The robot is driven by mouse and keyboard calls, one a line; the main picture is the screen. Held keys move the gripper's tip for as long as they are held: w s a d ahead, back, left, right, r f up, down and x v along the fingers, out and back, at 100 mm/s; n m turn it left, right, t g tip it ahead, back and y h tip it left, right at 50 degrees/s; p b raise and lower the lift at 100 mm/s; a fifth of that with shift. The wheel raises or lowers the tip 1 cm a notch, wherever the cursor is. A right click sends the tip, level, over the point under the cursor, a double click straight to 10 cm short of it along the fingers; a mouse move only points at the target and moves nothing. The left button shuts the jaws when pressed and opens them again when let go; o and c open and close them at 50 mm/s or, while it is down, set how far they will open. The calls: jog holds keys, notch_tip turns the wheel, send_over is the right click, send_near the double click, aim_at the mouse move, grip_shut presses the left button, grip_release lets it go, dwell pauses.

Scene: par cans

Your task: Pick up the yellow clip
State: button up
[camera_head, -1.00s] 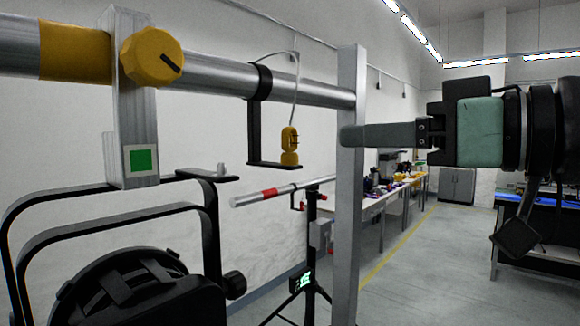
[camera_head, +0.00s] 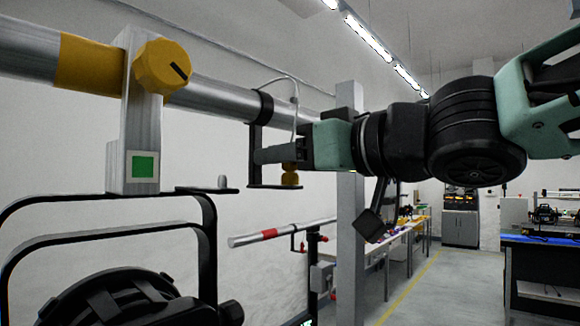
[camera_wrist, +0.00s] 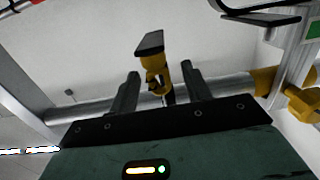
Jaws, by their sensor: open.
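The yellow clip (camera_head: 290,178) stands on the black hanging bracket (camera_head: 252,165), with a thin cable (camera_head: 297,90) looping above it. In the head view my gripper (camera_head: 262,155) covers most of the clip; only its lower part shows. In the wrist view the clip (camera_wrist: 153,76) appears between the two fingers of my gripper (camera_wrist: 161,70), with space visible on both sides. The fingers are apart, and I cannot tell if either touches it. The bracket's black shelf (camera_wrist: 149,43) shows just beyond the clip.
A grey pipe (camera_head: 222,92) with a yellow band runs above. A yellow knob (camera_head: 160,67) sits on the metal upright at left. A vertical post (camera_head: 350,240) stands behind my gripper. A black lamp yoke (camera_head: 95,200) fills the lower left.

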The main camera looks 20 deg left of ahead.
grip_shut()
jog(key=shift+r, duration=0.1)
notch_tip(320, 180, up, 18)
jog(key=p, duration=1)
